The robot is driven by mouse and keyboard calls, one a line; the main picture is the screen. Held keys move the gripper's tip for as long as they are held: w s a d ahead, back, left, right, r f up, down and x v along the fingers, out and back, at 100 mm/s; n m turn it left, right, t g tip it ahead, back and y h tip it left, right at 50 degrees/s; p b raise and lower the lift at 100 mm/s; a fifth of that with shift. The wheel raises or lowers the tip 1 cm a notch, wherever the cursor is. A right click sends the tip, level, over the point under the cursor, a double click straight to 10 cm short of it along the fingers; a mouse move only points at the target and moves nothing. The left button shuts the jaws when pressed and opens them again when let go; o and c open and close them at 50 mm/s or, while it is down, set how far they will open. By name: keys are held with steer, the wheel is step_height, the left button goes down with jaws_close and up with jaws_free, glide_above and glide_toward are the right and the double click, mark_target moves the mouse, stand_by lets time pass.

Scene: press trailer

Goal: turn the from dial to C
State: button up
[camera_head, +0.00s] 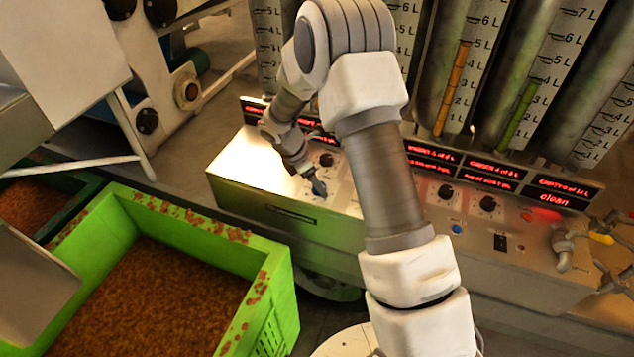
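A control panel (400,205) with a pale top runs across the middle of the camera_head view. Black dials show on it: one (326,159) just above my gripper, and two to the right of my arm (445,192) (488,203). Their lettering is too small to read, so I cannot tell which is the from dial. My gripper (319,187) points down at the left part of the panel, just below the first dial. I cannot tell whether it touches the panel or whether its fingers are apart. My arm hides the middle of the panel.
Red-lit displays (555,190) line the panel's back edge, below tall level gauges (455,85). Pipes with a yellow-handled valve (600,238) stand at the right end. A green crate (270,300) of brown material stands front left. Grey machinery (150,60) is behind it.

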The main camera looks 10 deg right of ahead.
steer(key=shift+d+f, duration=0.2)
steer(key=shift+f, duration=0.3)
jaws_close()
